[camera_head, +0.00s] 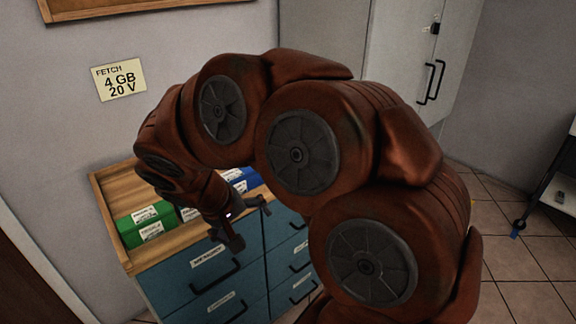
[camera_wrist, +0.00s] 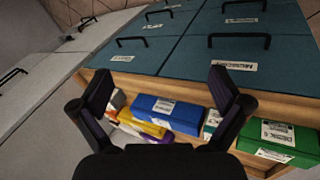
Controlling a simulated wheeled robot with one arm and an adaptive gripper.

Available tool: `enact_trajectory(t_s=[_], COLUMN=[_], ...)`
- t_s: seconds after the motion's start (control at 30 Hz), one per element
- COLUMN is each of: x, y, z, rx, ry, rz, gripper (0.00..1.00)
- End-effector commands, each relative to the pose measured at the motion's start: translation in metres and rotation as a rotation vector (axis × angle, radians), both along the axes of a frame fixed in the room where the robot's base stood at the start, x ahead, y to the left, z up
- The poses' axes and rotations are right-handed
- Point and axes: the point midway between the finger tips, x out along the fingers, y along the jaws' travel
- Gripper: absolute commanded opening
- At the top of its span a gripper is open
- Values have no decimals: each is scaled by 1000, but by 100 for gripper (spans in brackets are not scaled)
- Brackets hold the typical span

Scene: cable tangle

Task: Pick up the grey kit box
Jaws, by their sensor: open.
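I cannot make out a clearly grey kit box in either view. A pale whitish-grey item (camera_wrist: 117,99) shows beside the left finger in the wrist view, mostly hidden, so I cannot tell whether it is the box. My gripper (camera_wrist: 160,85) is open, with its fingers wide apart and nothing between them. In the head view my gripper (camera_head: 240,222) is at the front edge of the cabinet top, in front of the row of boxes. My arm hides part of that row.
A wooden rim (camera_head: 108,215) edges the top. Blue drawers (camera_head: 205,277) with black handles are below. A sign (camera_head: 120,80) reads "FETCH 4 GB 20 V".

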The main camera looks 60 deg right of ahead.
Motion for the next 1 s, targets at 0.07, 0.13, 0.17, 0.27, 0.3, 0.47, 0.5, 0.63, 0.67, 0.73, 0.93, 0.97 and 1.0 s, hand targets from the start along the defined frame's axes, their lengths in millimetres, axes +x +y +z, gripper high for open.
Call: enact_trajectory(t_s=[0.07, 0.13, 0.17, 0.27, 0.3, 0.47, 0.5, 0.63, 0.67, 0.73, 0.93, 0.97, 1.0], x=[23, 43, 51, 76, 85, 113, 117, 127, 129, 132, 135, 135, 136], y=[-34, -66, -80, -126, -145, -213, -227, -268, -276, -292, -319, -321, -324], z=[-15, -18, -20, -25, -28, -33, -34, -38, -39, -39, -40, -40, -41], rx=[-75, -146, -173, -266, -299, -421, -445, -510, -523, -550, -591, -594, -596], ry=[-67, -144, -178, -299, -347, -541, -584, -707, -732, -787, -877, -884, -888], rz=[-75, -143, -172, -264, -301, -428, -454, -521, -534, -558, -595, -597, -599], gripper=[100, 100, 100, 100, 100, 100, 100, 100, 100, 100, 100, 100, 100])
